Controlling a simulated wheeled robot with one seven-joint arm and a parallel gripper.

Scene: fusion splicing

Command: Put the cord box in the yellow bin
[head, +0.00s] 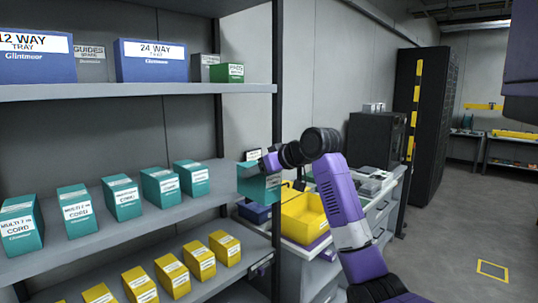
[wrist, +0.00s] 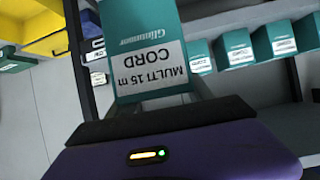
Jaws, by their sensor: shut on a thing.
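The cord box (head: 259,188) is teal, and its white label reads "MULTI 15 m CORD" in the wrist view (wrist: 148,62). My gripper (head: 264,166) is shut on it and holds it in the air off the right end of the shelves. In the wrist view the box sits between my fingers, with its label upside down. The yellow bin (head: 303,214) stands on a work surface to the right of the box and lower in the head view. My arm hides part of its right side. A yellow bin wall also shows in the wrist view (wrist: 42,42).
Several other teal cord boxes (head: 122,198) stand on the middle shelf, with yellow boxes (head: 172,276) below. A dark post (head: 276,130) edges the shelving close to the held box. A blue bin (head: 254,212) stands left of the yellow bin.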

